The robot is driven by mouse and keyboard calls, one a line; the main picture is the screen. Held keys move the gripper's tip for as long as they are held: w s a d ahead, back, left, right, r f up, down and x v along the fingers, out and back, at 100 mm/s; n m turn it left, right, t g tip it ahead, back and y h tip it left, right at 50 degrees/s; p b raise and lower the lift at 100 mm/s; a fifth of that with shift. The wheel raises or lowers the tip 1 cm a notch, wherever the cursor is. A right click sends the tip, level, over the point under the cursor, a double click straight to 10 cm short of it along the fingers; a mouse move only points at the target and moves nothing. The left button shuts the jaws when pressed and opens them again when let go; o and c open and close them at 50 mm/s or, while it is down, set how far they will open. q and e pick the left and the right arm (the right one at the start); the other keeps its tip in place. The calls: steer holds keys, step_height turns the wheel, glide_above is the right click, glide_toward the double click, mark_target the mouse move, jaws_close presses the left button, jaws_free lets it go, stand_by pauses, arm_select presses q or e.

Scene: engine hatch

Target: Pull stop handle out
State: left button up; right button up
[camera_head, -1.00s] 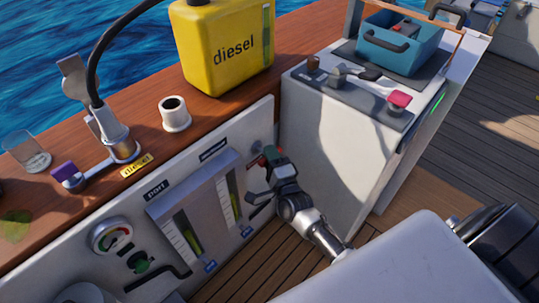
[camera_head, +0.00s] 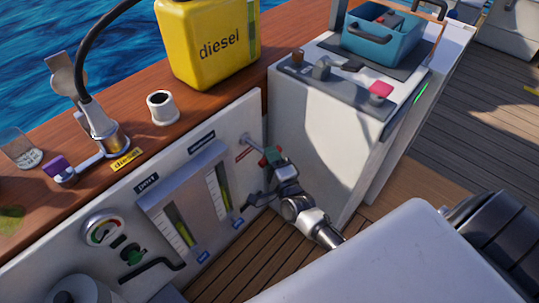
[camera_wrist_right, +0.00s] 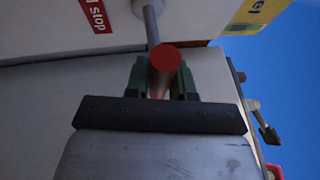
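The stop handle has a pale rod (camera_head: 250,140) that stands out of the white panel, with a red end at my right gripper (camera_head: 270,156). In the right wrist view the red round grip (camera_wrist_right: 166,60) sits between the green fingers of my right gripper (camera_wrist_right: 160,78), which look closed around it. The rod (camera_wrist_right: 151,22) runs from the grip up to the panel. A red label (camera_wrist_right: 95,12) reading "stop" is beside the rod. The fingers hide part of the grip in the head view. My left gripper is not in view.
A white console (camera_head: 320,140) with levers and a blue box (camera_head: 380,40) stands close to the right of my right gripper. The panel carries two level gauges (camera_head: 190,205) at left. A yellow diesel can (camera_head: 205,50) stands on the wooden ledge above.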

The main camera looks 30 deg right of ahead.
steer(key=o, duration=0.4)
steer(key=shift+s+d, duration=0.1)
steer(key=shift+o, duration=0.2)
arm_select(q)
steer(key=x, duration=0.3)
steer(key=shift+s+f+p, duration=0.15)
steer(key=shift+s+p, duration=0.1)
steer(key=shift+p, duration=0.15)
arm_select(e)
steer(key=s+f, duration=0.2)
steer(key=s, duration=0.8)
steer(key=shift+s+a, duration=0.25)
steer(key=shift+a, duration=0.15)
